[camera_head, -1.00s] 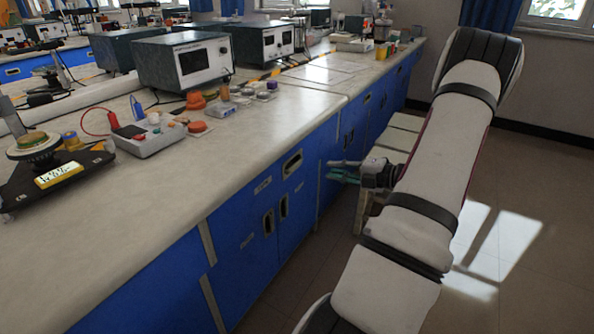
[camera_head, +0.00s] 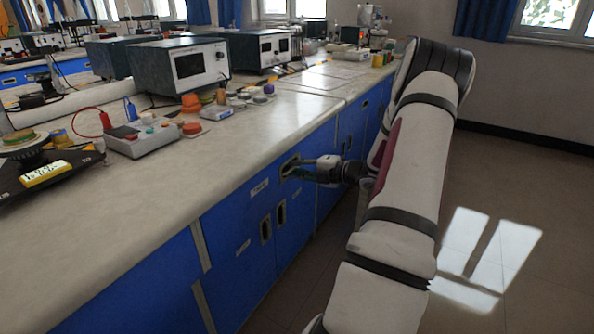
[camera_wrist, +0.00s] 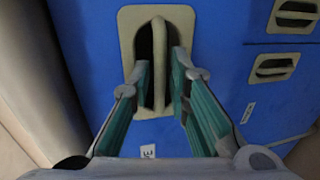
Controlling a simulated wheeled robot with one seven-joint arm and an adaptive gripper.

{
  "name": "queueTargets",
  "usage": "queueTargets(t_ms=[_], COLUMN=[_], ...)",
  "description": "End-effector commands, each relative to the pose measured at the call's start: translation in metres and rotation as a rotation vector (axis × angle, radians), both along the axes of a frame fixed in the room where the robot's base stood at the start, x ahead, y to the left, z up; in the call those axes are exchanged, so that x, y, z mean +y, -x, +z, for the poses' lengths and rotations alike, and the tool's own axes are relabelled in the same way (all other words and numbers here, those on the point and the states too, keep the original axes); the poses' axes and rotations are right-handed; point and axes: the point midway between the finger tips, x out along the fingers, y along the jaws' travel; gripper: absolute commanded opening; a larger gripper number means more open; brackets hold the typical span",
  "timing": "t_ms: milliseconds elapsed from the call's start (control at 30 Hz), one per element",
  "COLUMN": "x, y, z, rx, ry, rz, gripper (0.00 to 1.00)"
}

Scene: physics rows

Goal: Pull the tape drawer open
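The blue drawer (camera_head: 265,177) under the bench top is flush with the cabinet front. It carries a small white label (camera_head: 259,188), too small to read; a label also shows in the wrist view (camera_wrist: 148,151). Its beige recessed handle (camera_head: 290,163) is partly covered by my gripper (camera_head: 297,172) in the head view. In the wrist view, the handle's bar (camera_wrist: 159,65) stands between the two fingertips of my gripper (camera_wrist: 161,72). The fingers are open, one on each side of the bar, with small gaps visible. The fingertips reach the handle's recess.
Two cabinet door handles (camera_head: 266,229) sit below the drawer; they show at the right of the wrist view (camera_wrist: 273,67). The bench top (camera_head: 150,195) above holds a meter box (camera_head: 143,138) and instruments. Open floor (camera_head: 520,200) lies to the right.

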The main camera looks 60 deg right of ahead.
Motion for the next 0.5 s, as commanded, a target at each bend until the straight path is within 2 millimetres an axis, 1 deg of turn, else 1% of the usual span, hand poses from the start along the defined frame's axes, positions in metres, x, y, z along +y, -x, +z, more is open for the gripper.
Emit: queueTargets(t_ms=[100,133,200,500], x=[0.0,0.0001,0.0001,0.0], y=[0.0,0.0,0.0001,0.0014], z=[0.0002,0.0002,0.0002,0.0003], rx=[0.0,0.0,0.0,0.0], ry=[0.0,0.0,0.0,0.0], rz=[0.0,0.0,0.0,0.0], gripper=[0.17,0.15,0.0,0.0])
